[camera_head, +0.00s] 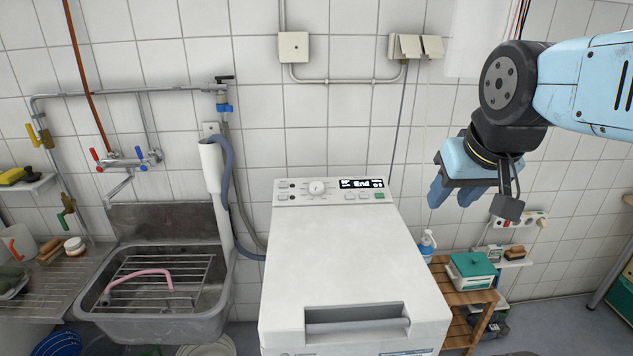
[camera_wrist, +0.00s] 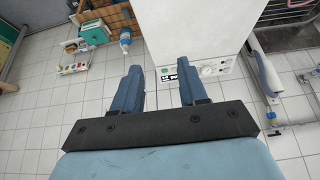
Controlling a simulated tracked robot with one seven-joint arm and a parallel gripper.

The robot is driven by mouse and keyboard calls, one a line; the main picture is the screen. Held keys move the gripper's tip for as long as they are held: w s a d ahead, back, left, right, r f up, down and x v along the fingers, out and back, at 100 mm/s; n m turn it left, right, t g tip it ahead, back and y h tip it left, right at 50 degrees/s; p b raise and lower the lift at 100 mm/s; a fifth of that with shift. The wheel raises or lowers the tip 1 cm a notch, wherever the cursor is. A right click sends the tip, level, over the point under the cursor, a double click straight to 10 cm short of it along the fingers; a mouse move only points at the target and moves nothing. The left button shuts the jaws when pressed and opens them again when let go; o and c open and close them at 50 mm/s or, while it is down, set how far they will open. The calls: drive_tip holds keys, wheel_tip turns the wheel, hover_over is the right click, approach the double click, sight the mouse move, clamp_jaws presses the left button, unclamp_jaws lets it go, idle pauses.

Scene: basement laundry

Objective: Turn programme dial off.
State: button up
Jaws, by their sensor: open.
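The programme dial (camera_head: 317,187) is a round white knob on the control panel (camera_head: 359,196) at the back of the white top-loading washing machine (camera_head: 350,252). A lit display (camera_head: 361,184) beside it reads "End". My gripper (camera_head: 450,198) is open and empty, up in the air to the right of the panel and apart from it. In the wrist view my two blue fingers (camera_wrist: 160,82) point toward the machine, which shows upside down. There the dial (camera_wrist: 207,70) lies just right of the right finger. The dial's exact pointer setting is too small to read.
A steel sink (camera_head: 165,310) with a rack and pink hose stands left of the machine. A grey drain hose (camera_head: 228,165) hangs between them. A wooden shelf (camera_head: 463,288) with a green-lidded box and a soap bottle (camera_head: 427,245) stands right. The air above the machine's lid is clear.

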drive_tip(key=shift+o, duration=0.3)
drive_tip(key=shift+o, duration=0.8)
drive_tip(key=shift+w, duration=0.1)
drive_tip(key=shift+o, duration=0.8)
drive_tip(key=shift+w+r+n, duration=0.2)
drive_tip(key=shift+w+n, duration=0.15)
drive_tip(key=shift+n, duration=0.05)
drive_tip(key=o, duration=0.3)
drive_tip(key=w+a+r+n, duration=0.1)
drive_tip(key=w+a+n, duration=0.1)
drive_tip(key=w+n, duration=0.5)
drive_tip(key=shift+w+a+r+n+h, duration=0.2)
drive_tip(key=shift+w+r+n+h, duration=0.2)
drive_tip(key=shift+w, duration=0.8)
drive_tip(key=n+g, duration=0.1)
drive_tip(key=n, duration=2.6)
hover_over(317, 185)
drive_tip(key=s, duration=0.6)
wheel_tip(317, 185, down, 14)
drive_tip(key=shift+y, duration=0.4)
drive_tip(key=x, duration=1.3)
drive_tip(key=shift+w, duration=0.15)
